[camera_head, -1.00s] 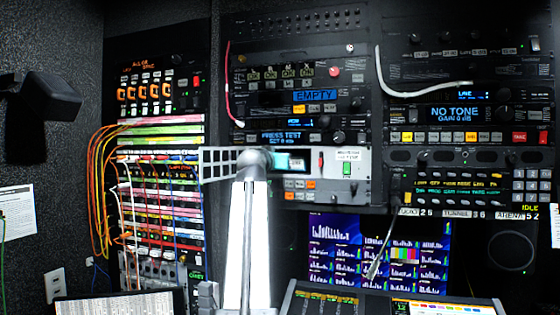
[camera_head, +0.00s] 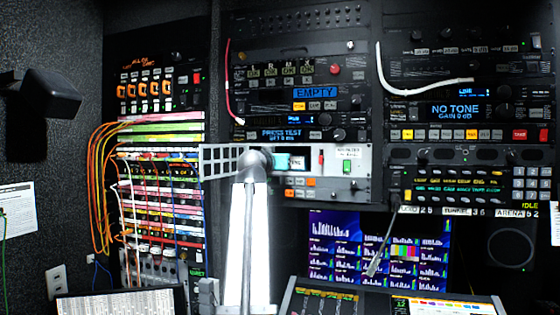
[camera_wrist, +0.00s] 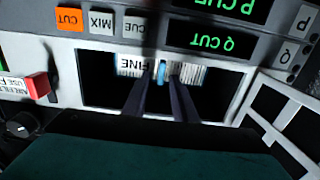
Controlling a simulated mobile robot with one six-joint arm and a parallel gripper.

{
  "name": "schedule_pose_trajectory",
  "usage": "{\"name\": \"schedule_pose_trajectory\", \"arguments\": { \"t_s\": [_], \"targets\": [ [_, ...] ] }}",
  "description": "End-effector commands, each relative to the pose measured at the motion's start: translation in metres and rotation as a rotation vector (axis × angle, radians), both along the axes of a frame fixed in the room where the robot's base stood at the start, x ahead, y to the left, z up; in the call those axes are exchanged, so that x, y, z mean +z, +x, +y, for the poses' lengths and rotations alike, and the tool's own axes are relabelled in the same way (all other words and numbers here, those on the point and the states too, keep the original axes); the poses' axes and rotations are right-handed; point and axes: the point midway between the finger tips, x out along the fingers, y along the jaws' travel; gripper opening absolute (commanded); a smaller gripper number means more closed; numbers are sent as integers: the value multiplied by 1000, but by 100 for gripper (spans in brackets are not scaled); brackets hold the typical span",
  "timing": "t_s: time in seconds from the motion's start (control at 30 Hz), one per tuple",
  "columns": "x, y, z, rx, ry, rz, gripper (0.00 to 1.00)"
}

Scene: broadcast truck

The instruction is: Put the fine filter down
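The fine filter (camera_wrist: 190,74) is a white ribbed block with a FINE label and a small blue tab. It sits in the dark opening of a white panel (camera_wrist: 65,58), upside down in the wrist view. In the head view its label (camera_head: 294,162) shows in the white panel (camera_head: 330,158). My gripper (camera_wrist: 161,76) points into the opening, its dark fingers either side of the blue tab with a narrow gap on each side. It looks open. How deep the filter sits is hidden.
A white lattice door (camera_head: 220,160) stands swung out left of the opening, close to my wrist; it also shows in the wrist view (camera_wrist: 285,120). A red-covered switch (camera_wrist: 35,86) is on the panel's other side. Orange patch cables (camera_head: 97,190) hang further left.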

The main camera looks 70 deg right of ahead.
Motion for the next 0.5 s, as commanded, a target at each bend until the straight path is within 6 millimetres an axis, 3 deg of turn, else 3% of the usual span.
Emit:
{"name": "schedule_pose_trajectory", "arguments": {
  "t_s": [0.27,0.5],
  "targets": [
    [0,-1,7,0,0,0,25],
    [-1,-3,38,0,-2,-1,25]
  ]
}}
